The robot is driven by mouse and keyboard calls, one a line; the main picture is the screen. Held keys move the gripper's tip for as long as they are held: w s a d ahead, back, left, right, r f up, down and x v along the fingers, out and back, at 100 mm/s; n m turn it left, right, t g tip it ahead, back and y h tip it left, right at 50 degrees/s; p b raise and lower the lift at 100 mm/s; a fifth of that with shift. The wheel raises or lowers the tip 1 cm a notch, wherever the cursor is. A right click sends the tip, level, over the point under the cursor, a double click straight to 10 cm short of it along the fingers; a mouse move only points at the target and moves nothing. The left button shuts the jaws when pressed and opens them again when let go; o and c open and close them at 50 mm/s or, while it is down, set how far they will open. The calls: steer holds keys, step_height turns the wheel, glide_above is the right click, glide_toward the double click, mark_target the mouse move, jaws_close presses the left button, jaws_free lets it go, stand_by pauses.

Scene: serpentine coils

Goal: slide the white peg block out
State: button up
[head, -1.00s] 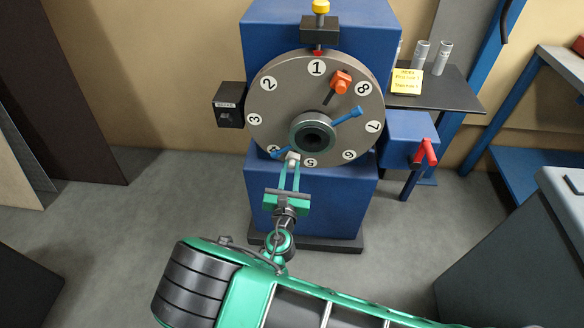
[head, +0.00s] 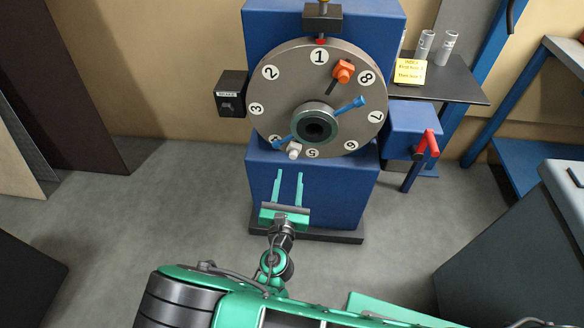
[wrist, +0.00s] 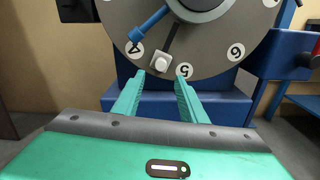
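The white peg block (head: 294,150) sits on the lower left rim area of the round grey numbered dial (head: 285,80), between the 4 and the 5. In the wrist view the white peg block (wrist: 160,62) lies at the end of a dark slot, just above and between my fingertips. My gripper (head: 288,174) is open and empty, below the block and apart from it. Its two green fingers also show in the wrist view (wrist: 160,82), spread with a gap between them.
An orange block (head: 343,71) sits on the dial at upper right. Blue handles (head: 350,107) stick out from the hub (head: 315,128). A black brake box (head: 231,94) is at left, a red lever (head: 428,144) at right.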

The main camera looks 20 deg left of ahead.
steer(key=v, duration=0.3)
steer(key=shift+s, duration=0.1)
stand_by(0.5)
